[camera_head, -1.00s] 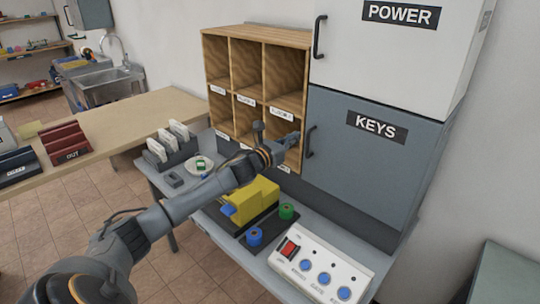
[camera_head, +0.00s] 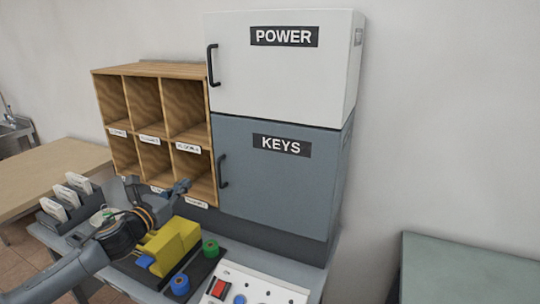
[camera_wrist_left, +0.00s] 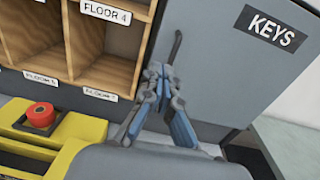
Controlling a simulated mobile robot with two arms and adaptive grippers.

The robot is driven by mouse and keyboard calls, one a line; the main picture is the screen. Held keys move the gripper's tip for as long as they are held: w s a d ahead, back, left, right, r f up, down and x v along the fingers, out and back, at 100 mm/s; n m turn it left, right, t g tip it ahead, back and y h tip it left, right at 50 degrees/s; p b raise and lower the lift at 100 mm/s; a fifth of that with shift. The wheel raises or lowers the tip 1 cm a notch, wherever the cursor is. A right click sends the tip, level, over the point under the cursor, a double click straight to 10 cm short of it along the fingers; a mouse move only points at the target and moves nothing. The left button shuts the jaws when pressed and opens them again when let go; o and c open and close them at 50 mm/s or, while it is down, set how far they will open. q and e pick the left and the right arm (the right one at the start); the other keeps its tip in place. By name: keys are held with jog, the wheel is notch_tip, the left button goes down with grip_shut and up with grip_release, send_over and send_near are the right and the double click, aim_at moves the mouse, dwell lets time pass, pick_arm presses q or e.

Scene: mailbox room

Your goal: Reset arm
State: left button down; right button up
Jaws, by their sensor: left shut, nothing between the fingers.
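My left gripper (camera_head: 183,187) is shut and empty. In the head view it shows in front of the lower cubbies of the wooden pigeonhole shelf (camera_head: 168,68), left of the handle of the grey KEYS cabinet (camera_head: 268,185). In the left wrist view the closed fingers (camera_wrist_left: 160,74) point up toward the cabinet's black handle (camera_wrist_left: 176,47), and I cannot tell the exact gap. The KEYS door looks shut. My right gripper is not in view.
The white POWER cabinet (camera_head: 285,75) sits above. Below my arm are a yellow machine (camera_head: 172,244), blue (camera_head: 180,285) and green (camera_head: 210,249) spools, and a button panel (camera_head: 258,288). A letter rack (camera_head: 52,222) stands left. A grey-green surface (camera_head: 465,270) is at right.

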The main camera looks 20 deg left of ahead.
pick_arm(q)
jog(key=s+d+f+n+g+y, duration=0.25)
jog(key=s+d+f+n, duration=0.3)
jog(key=f+n, duration=0.4)
jog(key=s+d+f+n+g+y, duration=0.1)
jog(key=s+d+f+n+g, duration=0.2)
jog(key=s+d+f+n, duration=0.45)
jog(key=s+d+f+n+g+h, duration=0.1)
jog(key=s+d+f+n+g, duration=0.35)
jog(key=s+n, duration=0.55)
jog(key=s+d+f+n+g+h, duration=0.2)
jog(key=s+d+f+n+g, duration=0.35)
jog(key=s, duration=0.55)
jog(key=s+f+n, duration=0.2)
jog(key=s+f, duration=0.1)
jog(key=f, duration=2.6)
jog(key=s+a+f+g, duration=0.1)
jog(key=s+a+f, duration=0.1)
jog(key=s+f, duration=1.2)
jog(key=shift+s, duration=1)
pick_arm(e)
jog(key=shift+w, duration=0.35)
